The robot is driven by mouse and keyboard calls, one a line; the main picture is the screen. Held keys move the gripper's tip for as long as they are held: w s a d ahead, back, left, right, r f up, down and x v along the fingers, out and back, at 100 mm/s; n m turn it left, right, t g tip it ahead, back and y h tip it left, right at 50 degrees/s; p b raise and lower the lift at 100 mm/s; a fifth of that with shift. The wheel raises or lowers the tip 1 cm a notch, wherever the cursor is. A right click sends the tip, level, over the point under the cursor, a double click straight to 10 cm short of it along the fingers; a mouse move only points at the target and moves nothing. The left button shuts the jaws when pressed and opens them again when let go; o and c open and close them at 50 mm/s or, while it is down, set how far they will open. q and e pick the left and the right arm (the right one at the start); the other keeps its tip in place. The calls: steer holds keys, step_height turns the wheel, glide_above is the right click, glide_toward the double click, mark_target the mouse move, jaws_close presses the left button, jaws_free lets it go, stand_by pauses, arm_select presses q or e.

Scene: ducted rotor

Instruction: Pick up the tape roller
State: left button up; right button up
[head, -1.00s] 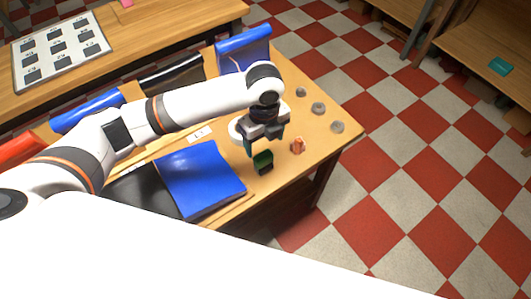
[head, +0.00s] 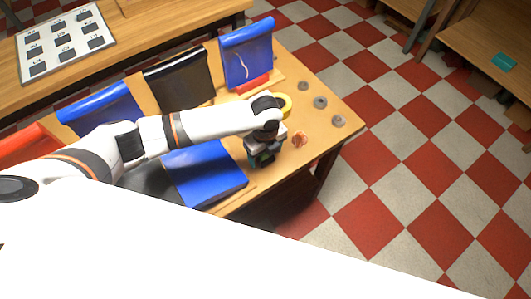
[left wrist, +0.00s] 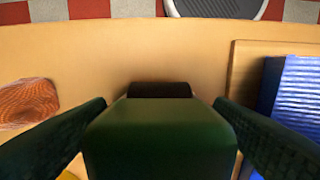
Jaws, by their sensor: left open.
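The tape roller, as I take it, is a dark green block (left wrist: 160,140) with a black part at its front end. It stands on the light wood table (left wrist: 130,50). My left gripper (head: 262,160) is lowered over it near the table's front edge. In the left wrist view the two dark fingers stand on either side of the green block. They are open, and I cannot tell whether they touch it. In the head view the gripper hides most of the block. My right gripper is not in view.
A copper-coloured coil (head: 300,140) lies right of the gripper, and several grey rings (head: 320,102) lie behind it. A yellow ring (head: 286,104) is partly behind my arm. A blue sheet on a board (head: 212,180) lies to the left. Blue and black draped panels (head: 178,80) stand behind.

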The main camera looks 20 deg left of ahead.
arm_select(q)
steer(key=shift+c, duration=0.4)
steer(key=c, duration=1.2)
steer(key=shift+o, duration=0.2)
step_height(320, 180, up, 10)
steer(key=shift+r+b, duration=0.1)
steer(key=shift+b, duration=0.3)
steer(key=o, duration=0.6)
steer(key=c, duration=0.3)
